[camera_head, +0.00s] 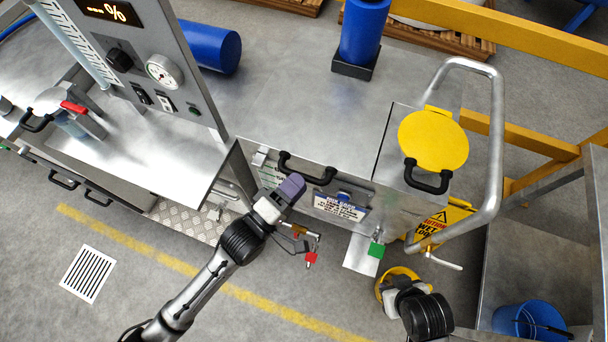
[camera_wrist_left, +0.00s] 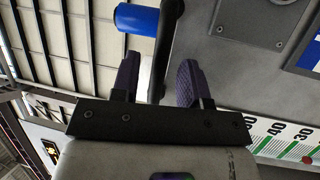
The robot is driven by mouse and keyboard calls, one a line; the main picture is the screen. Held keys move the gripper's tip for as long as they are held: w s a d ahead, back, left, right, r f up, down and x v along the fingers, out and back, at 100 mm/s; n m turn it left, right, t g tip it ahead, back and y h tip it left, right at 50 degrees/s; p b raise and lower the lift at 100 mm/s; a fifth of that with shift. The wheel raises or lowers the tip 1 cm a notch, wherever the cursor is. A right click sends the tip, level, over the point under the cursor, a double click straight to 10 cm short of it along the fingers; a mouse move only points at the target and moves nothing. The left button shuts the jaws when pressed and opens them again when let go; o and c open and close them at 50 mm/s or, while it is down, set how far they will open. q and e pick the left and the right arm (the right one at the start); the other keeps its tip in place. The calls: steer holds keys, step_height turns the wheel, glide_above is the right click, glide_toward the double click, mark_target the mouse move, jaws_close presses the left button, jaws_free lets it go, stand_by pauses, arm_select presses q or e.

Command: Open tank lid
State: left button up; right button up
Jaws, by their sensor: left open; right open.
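The tank is a steel box, and its flat steel lid (camera_head: 300,125) lies closed, with a black bar handle (camera_head: 307,169) at its front edge. My left gripper (camera_head: 292,188) is at the left part of this handle with its purple fingers open. In the left wrist view, the black handle (camera_wrist_left: 163,50) runs between the two open fingers (camera_wrist_left: 157,78), with gaps visible beside it. My right gripper (camera_head: 396,292) is low at the right, below the tank front and away from the handle; its fingertips are hard to make out.
A yellow round cover (camera_head: 432,138) with a black handle stands right of the lid, beside a bent steel rail (camera_head: 497,130). A gauge panel (camera_head: 160,70) rises at the left. A green-tagged valve (camera_head: 376,250) and red-tagged valve (camera_head: 311,258) stick out at the front.

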arm_select(q)
steer(key=shift+x, duration=1.35)
jaws_close()
